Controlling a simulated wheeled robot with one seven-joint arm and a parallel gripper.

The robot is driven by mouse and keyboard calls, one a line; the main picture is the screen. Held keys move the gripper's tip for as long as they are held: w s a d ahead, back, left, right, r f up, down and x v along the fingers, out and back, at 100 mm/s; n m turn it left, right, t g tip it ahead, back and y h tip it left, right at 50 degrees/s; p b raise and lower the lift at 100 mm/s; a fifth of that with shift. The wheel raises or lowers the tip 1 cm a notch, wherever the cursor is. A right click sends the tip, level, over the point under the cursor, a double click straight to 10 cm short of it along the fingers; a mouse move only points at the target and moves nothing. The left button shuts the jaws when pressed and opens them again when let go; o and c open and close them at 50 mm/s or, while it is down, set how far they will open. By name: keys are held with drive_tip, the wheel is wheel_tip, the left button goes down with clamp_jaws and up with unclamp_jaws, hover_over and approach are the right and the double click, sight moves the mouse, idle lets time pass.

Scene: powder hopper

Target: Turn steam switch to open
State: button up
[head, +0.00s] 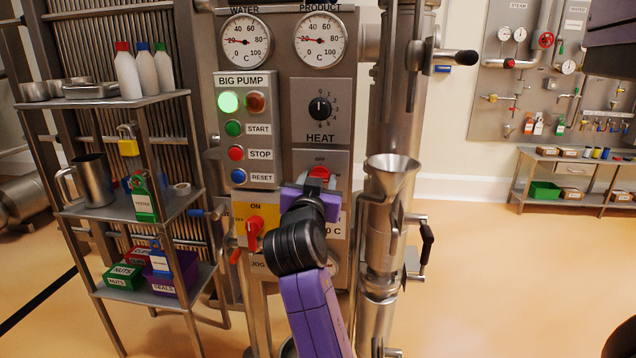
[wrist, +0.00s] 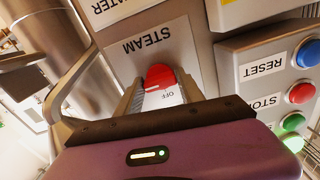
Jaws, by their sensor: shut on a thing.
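The steam switch is a red knob (wrist: 160,75) on a grey plate marked STEAM, seen upside down in the wrist view. An OFF mark sits close by it, and a white line on the knob lies towards that mark. My gripper (wrist: 161,84) has one finger on each side of the knob and is shut on it. In the head view the red knob (head: 320,171) shows just above my gripper (head: 317,180), with OFF over it. My purple wrist hides the lower part of the plate and most of its label.
Left of the plate is the pump box (head: 248,130) with START, STOP and RESET buttons and a lit green lamp. Below it is a red switch (head: 254,232) on yellow. A steel funnel (head: 392,172) stands close on the right. A shelf rack (head: 128,98) is at left.

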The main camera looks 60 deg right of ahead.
drive_tip(key=o, duration=1.4)
drive_tip(key=shift+c, duration=0.2)
drive_tip(key=v, duration=0.7)
drive_tip(key=shift+s+a, duration=0.15)
drive_tip(key=shift+a, duration=0.2)
drive_tip(key=shift+r, duration=0.1)
